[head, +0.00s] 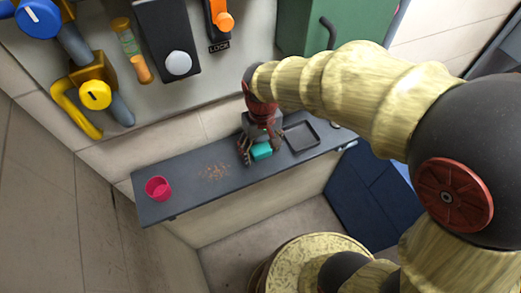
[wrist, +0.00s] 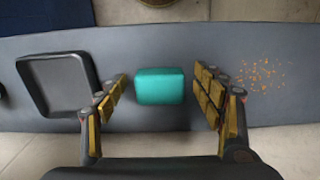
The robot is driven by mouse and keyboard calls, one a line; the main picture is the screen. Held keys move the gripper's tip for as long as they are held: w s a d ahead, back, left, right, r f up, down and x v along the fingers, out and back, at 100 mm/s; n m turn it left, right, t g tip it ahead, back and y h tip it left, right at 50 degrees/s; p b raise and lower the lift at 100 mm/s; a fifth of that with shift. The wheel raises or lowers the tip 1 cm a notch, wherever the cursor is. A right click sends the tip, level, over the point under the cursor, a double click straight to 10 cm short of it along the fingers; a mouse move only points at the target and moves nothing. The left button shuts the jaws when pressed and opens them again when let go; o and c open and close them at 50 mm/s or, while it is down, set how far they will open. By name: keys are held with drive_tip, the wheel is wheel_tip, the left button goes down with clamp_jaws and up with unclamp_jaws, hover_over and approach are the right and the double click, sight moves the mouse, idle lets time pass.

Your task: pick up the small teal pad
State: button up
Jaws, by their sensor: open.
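The small teal pad (wrist: 160,86) lies on the dark grey shelf (wrist: 290,50). In the wrist view it sits between the two fingers of my gripper (wrist: 160,100), with a gap on each side. The fingers are spread open and touch nothing that I can see. In the head view the teal pad (head: 262,151) shows just below my gripper (head: 257,150), which partly covers it. I cannot tell the exact height of the fingertips over the shelf.
A black tray (wrist: 56,107) lies on the shelf beside the pad; it also shows in the head view (head: 316,144). A pink cup (head: 158,188) stands at the shelf's left end. Orange crumbs (head: 214,172) lie between. Pipes and a yellow valve (head: 95,95) are on the wall.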

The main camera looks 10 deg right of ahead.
drive_tip(key=shift+c, duration=0.8)
drive_tip(key=c, duration=1.1)
drive_tip(key=shift+r, duration=0.1)
